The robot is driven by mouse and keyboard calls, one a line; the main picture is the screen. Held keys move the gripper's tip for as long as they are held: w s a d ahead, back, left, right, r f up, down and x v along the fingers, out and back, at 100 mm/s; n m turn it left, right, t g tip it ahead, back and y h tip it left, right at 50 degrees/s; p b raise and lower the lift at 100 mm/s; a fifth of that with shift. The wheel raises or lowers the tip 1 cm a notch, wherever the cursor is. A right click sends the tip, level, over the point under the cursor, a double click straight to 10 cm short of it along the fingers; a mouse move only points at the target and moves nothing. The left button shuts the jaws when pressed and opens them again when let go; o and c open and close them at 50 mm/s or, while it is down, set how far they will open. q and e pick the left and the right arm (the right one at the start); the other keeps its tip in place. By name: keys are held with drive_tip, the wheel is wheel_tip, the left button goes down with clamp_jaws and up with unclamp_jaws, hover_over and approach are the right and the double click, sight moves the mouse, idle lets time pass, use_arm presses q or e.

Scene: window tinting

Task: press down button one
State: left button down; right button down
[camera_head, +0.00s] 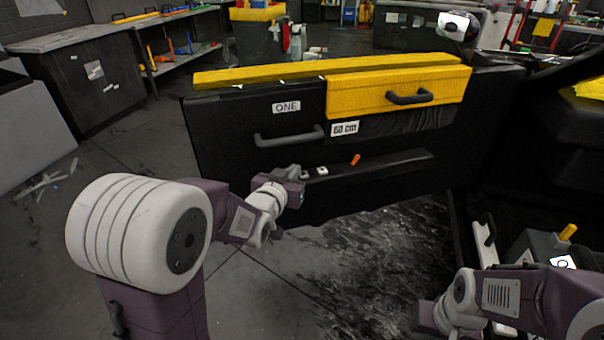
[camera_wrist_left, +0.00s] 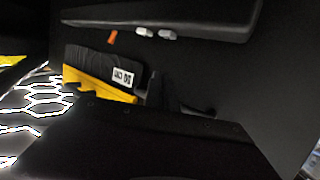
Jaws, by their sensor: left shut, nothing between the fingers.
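A black door panel (camera_head: 225,145) stands open ahead of me, with a white label reading ONE (camera_head: 286,107) near its top. On the ledge low on the panel are two small white buttons; one white button (camera_head: 321,170) shows clear of my left gripper. In the left wrist view two white buttons (camera_wrist_left: 144,32) sit side by side next to a small orange piece (camera_wrist_left: 112,37). My left gripper (camera_head: 297,178) is shut and empty, close to the white buttons; I cannot tell if it touches one. My right gripper (camera_head: 428,318) is low at the right, its fingers unclear.
The panel carries a grey handle (camera_head: 288,138), a 60 CM label (camera_head: 345,128) and yellow trim with a dark handle (camera_head: 410,97). A box with an orange top piece (camera_head: 568,232) is at the right. Workbenches (camera_head: 85,40) stand behind. The floor left of the panel is mostly clear.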

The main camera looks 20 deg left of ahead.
use_arm(q)
drive_tip(key=b, duration=0.2)
hover_over(302, 173)
drive_tip(key=s, duration=0.2)
drive_tip(key=shift+s+d+f, duration=0.1)
drive_tip(key=shift+d+f, duration=0.1)
drive_tip(key=shift+f, duration=0.4)
drive_tip(key=shift+s+d+f, duration=0.1)
drive_tip(key=shift+d+f, duration=0.05)
drive_tip(key=shift+f, duration=0.4)
wheel_tip(302, 173, down, 3)
drive_tip(key=shift+r+b, duration=0.1)
drive_tip(key=shift+b, duration=0.45)
drive_tip(key=shift+f, duration=0.4)
